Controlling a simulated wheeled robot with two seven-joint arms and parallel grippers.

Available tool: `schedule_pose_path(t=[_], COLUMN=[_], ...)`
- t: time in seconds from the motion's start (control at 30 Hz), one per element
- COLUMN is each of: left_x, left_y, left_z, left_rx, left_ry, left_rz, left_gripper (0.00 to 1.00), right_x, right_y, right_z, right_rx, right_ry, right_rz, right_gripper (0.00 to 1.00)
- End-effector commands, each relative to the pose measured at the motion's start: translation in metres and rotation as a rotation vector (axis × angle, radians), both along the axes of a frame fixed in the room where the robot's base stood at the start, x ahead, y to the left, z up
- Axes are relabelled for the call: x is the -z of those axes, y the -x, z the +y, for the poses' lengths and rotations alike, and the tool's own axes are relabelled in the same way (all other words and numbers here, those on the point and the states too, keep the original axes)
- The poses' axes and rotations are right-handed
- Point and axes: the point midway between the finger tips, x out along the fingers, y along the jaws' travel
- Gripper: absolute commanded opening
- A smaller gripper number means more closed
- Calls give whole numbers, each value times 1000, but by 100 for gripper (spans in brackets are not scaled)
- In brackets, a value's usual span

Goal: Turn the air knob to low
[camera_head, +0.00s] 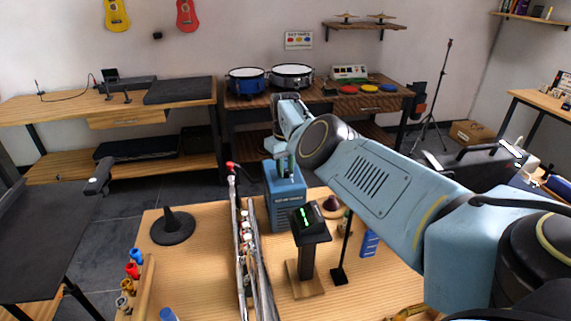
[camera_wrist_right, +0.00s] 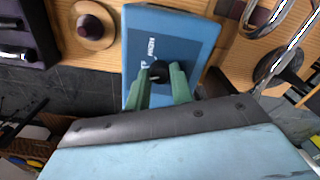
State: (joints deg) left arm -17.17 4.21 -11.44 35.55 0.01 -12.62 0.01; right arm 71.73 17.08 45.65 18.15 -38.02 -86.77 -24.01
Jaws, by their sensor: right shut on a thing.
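The blue box (camera_head: 286,197) stands on the wooden table, with pale lettering on its side; it also shows in the right wrist view (camera_wrist_right: 180,35). A small black knob (camera_wrist_right: 158,72) is on the box, between the green fingertips of my right gripper (camera_wrist_right: 160,76). My right gripper is shut on this knob. In the head view my right gripper (camera_head: 283,165) reaches down at the box top, and the knob is hidden there. I cannot read the knob's setting or its marks. My left gripper is not in view.
A long silver instrument (camera_head: 245,250) lies left of the box. A black stand with a green display (camera_head: 308,222) stands in front of it. A black cone (camera_head: 172,225) and colored mouthpieces (camera_head: 132,270) are at left. Drums (camera_head: 292,76) sit on the back bench.

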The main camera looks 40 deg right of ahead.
Motion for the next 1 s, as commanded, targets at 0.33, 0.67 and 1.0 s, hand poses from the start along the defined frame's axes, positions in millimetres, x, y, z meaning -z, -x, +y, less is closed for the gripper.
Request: schedule_pose_path(t=[0.33, 0.67, 1.0], left_x=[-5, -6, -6], left_y=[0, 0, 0], left_z=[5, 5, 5], left_rx=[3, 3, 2], left_ry=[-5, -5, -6], left_rz=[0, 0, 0], left_gripper=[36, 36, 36], right_x=[-1, -1, -1], right_y=[0, 0, -1], right_z=[-1, 0, 0], right_rx=[-320, -546, -646], right_ry=[1, 1, 1], right_rz=[1, -2, -4], right_gripper=[0, 0, 0])
